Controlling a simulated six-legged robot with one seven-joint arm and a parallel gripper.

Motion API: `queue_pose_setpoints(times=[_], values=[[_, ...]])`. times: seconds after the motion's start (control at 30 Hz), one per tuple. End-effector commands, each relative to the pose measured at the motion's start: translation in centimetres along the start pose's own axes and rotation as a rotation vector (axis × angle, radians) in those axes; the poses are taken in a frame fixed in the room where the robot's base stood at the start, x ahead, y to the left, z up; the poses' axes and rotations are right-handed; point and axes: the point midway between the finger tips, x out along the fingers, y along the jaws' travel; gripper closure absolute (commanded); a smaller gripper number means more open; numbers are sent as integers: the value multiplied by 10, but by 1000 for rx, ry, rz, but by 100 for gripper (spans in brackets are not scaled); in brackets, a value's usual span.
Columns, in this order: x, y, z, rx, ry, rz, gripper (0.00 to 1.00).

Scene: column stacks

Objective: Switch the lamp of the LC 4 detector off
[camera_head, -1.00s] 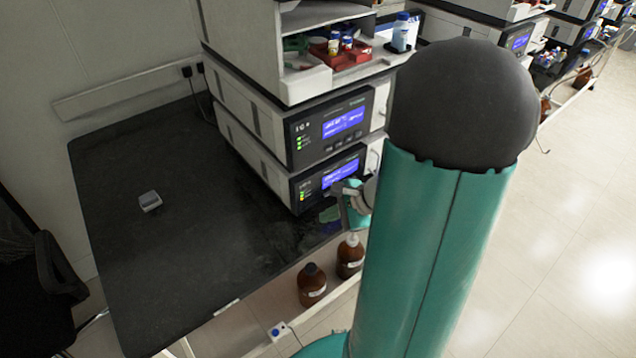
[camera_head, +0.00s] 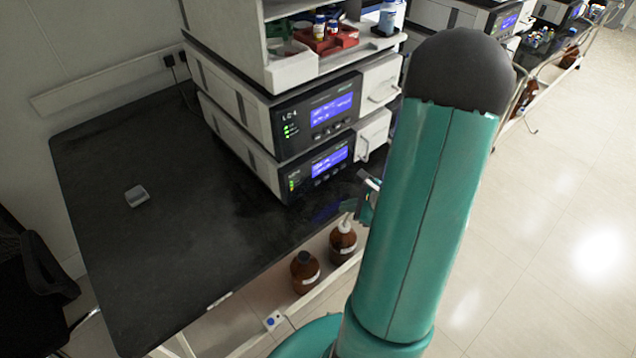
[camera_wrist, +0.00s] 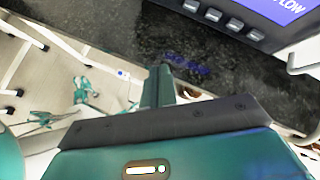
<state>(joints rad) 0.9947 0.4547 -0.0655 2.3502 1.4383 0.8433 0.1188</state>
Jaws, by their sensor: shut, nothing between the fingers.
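The module labelled LC-4 (camera_head: 318,116) is the upper of two stacked units in the head view. Its dark front panel has a lit blue display (camera_head: 331,110), several green lights at the left and a row of buttons below. The display text is too small to read. My gripper (camera_head: 367,196) is partly hidden behind my arm, right of and below the lower unit, apart from both panels. In the wrist view my gripper (camera_wrist: 165,80) is shut and empty over the dark bench. A panel with dark grey buttons (camera_wrist: 224,18) and a display reading "FLOW" (camera_wrist: 283,8) shows at the top right.
The lower unit (camera_head: 320,170) has a similar panel with handles at the right. Brown bottles (camera_head: 305,272) stand below the bench edge. The black bench (camera_head: 150,260) is mostly clear, with a small grey box (camera_head: 137,196). A shelf with a red tray (camera_head: 325,40) sits above the stack.

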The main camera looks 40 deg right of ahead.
Motion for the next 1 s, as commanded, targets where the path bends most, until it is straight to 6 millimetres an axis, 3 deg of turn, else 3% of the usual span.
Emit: queue_pose_setpoints(times=[0.5, 1.0], values=[[47, -35, 34, -1, -1, 1, 100], [55, -41, 40, 1, -1, 0, 100]])
